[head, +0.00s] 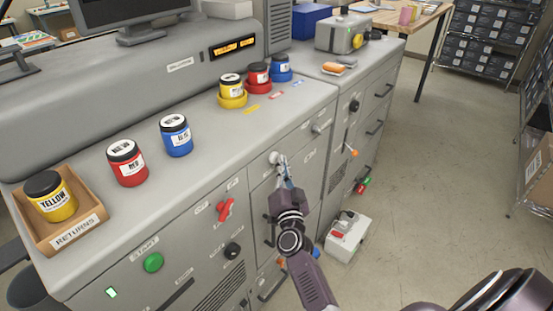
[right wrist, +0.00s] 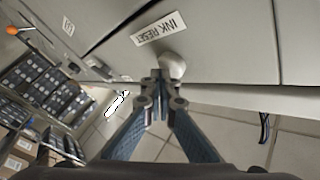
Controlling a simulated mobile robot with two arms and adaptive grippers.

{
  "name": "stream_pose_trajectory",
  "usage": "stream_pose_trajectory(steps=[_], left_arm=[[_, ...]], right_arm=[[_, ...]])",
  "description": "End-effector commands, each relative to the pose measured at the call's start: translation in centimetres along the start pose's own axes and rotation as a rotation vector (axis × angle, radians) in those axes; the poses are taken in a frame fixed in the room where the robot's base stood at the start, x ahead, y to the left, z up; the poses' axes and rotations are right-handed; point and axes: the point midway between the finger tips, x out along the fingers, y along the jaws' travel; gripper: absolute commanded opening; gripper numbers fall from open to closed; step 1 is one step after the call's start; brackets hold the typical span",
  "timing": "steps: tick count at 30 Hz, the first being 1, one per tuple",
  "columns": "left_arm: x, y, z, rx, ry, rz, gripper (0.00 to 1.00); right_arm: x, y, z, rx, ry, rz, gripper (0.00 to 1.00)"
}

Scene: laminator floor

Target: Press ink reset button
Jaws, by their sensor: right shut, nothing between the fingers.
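The ink reset button (right wrist: 172,66) is a pale round knob on the grey machine front, just below the label INK RESET (right wrist: 160,28) in the right wrist view. In the head view the button (head: 275,158) shows near the top of the front panel, just above and left of my right fingertips. My right gripper (head: 285,170) is shut and empty, its tips pointing at the panel. In the right wrist view the gripper's tips (right wrist: 160,76) overlap the button's lower left edge; I cannot tell whether they touch it. My left gripper is not in view.
Ink jars, including a red one (head: 127,163) and a blue one (head: 176,135), stand on the machine top (head: 85,180). A returns tray (head: 31,215) holds a yellow jar. A red switch (head: 226,209) and green start button (head: 153,262) are left of my gripper. Floor at right is open.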

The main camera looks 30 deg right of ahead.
Motion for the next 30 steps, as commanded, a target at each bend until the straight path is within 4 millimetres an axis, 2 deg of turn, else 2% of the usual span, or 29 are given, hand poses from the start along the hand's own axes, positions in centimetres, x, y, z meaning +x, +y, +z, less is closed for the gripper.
stream_pose_trajectory(steps=[7,19,30], left_arm=[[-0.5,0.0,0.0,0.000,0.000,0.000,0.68],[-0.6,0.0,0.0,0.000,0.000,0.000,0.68],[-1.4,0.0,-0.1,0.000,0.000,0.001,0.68]], right_arm=[[-1.0,0.6,-0.7,-0.001,-0.001,-0.001,0.00],[-1.3,0.9,-0.9,-0.001,-0.001,0.000,0.00],[-3.8,2.8,-2.7,-0.003,-0.001,0.001,0.00]])
